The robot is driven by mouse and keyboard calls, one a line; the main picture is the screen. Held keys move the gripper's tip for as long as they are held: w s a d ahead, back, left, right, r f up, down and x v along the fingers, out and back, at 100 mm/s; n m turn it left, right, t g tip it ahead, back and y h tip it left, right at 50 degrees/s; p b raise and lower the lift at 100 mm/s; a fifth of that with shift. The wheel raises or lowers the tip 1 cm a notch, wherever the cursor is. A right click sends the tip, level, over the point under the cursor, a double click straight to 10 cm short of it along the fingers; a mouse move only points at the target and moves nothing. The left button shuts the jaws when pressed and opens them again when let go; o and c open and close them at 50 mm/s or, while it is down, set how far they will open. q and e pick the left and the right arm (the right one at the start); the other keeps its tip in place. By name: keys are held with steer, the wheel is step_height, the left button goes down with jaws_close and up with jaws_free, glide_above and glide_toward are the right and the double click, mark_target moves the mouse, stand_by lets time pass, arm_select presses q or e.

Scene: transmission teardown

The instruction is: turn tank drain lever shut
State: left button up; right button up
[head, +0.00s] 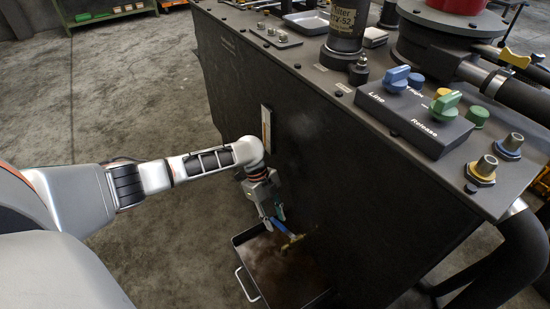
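The tank drain lever (282,229) is a short blue handle low on the side of the dark tank (350,175). It sits on a brass valve (291,242) and slants down to the right. My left gripper (275,220) hangs pointing down at the lever's upper left end. Its fingers show apart, with the lever's end close to or between the tips; I cannot tell whether they touch it. My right gripper is not in view.
A dark drain tray (244,262) with a wire handle stands on the floor under the valve. A panel with blue and green knobs (445,105) sits on the tank top. Pipes crowd the right. The concrete floor (120,100) at left is clear.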

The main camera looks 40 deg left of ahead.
arm_select(q)
steer(key=shift+w+r, duration=0.1)
steer(key=shift+r, duration=0.05)
steer(key=shift+r, duration=0.15)
steer(key=v, duration=1.1)
steer(key=shift+a+r, duration=0.2)
steer(key=shift+r, duration=0.1)
steer(key=shift+c, duration=0.3)
